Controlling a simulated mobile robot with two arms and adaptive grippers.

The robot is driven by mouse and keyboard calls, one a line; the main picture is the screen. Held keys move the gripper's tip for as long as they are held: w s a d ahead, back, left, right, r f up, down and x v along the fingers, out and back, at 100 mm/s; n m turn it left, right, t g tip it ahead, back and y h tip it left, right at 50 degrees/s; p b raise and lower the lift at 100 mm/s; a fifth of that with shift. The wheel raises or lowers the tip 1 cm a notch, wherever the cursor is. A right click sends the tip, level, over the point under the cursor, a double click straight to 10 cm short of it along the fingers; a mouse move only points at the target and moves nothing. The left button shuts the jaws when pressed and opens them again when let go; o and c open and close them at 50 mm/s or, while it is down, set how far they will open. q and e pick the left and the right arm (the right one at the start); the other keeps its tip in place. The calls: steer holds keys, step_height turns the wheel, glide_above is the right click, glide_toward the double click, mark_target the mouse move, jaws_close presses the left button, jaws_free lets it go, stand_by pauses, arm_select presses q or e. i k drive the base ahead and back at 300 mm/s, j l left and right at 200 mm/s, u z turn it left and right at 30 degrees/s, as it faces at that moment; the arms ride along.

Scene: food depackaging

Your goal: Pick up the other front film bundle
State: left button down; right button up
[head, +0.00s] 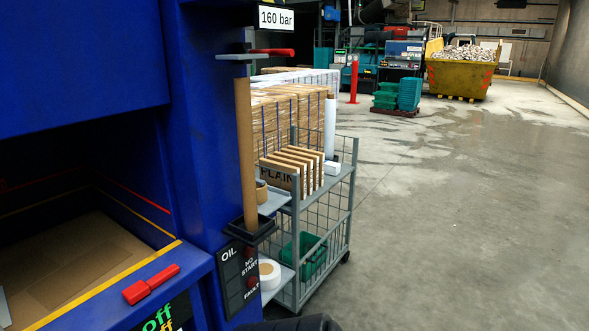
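I cannot make out a film bundle for certain in the head view. Neither of my grippers can be made out. A dark rounded shape shows at the bottom edge, too cut off to identify.
A blue press (205,130) with a red handle (150,284) fills the left. A grey wire cart (350,185) holds cardboard sheets (277,173); wrapped boxes (265,120) stand behind it. Green crates (385,97) and a yellow skip (458,78) stand far back. The floor (460,210) at right is clear.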

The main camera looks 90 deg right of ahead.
mark_target(333, 168)
steer(key=l+z, duration=0.1)
steer(key=z, duration=0.35)
steer(key=l+z, duration=0.1)
steer(key=z, duration=0.3)
steer(key=l+z, duration=0.1)
steer(key=z, duration=0.35)
steer(key=i+z, duration=0.1)
steer(key=z, duration=0.3)
steer(key=l+z, duration=0.1)
steer(key=z, duration=0.35)
steer(key=i+l+z, duration=0.2)
steer(key=i+z, duration=0.65)
steer(key=i, duration=0.45)
steer(key=i+l+z, duration=0.15)
steer(key=z, duration=0.25)
steer(key=i+z, duration=0.35)
steer(key=i, duration=1.35)
steer(key=i+l, duration=0.1)
steer(key=i, duration=2.55)
steer(key=u, duration=0.4)
steer(key=i+u, duration=0.15)
steer(key=u, duration=0.25)
steer(key=l+u, duration=0.1)
steer(key=u, duration=0.3)
steer(key=i+u, duration=0.1)
steer(key=u, duration=0.3)
steer(key=l+u, duration=0.15)
steer(key=u, duration=0.3)
